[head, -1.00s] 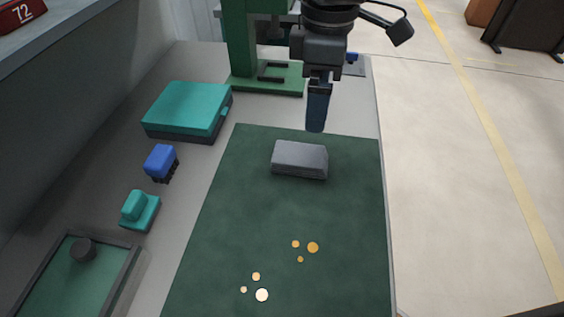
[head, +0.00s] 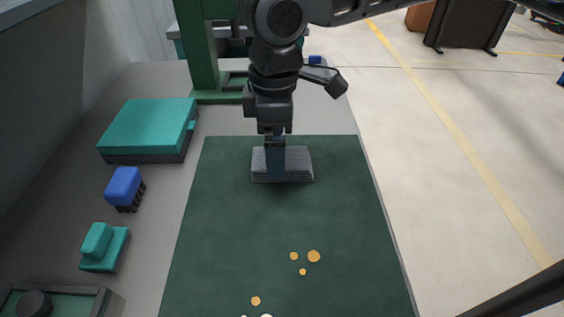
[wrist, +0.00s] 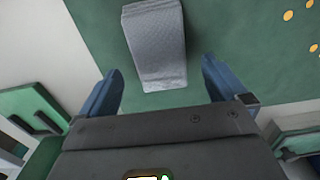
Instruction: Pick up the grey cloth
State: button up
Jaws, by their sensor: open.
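The grey cloth (head: 298,165) is a folded block lying on the dark green mat (head: 290,215), near the mat's far edge. In the wrist view the cloth (wrist: 156,45) lies ahead of my gripper (wrist: 160,80), with its near end roughly between the lines of the two blue fingers. My gripper (head: 275,172) is open and empty. In the head view its fingers cover part of the cloth's left half. I cannot tell how high the fingertips are above the cloth.
Several small gold discs (head: 313,256) lie on the near part of the mat. To the left are a teal case (head: 150,125), a blue brush (head: 124,188) and a teal block (head: 104,247). A green stand (head: 200,60) rises behind the mat. The mat's middle is clear.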

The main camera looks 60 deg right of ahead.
jog(key=shift+f, duration=1.45)
jog(key=shift+c, duration=0.2)
jog(key=shift+s, duration=0.1)
jog(key=c, duration=1.1)
jog(key=shift+r, duration=0.1)
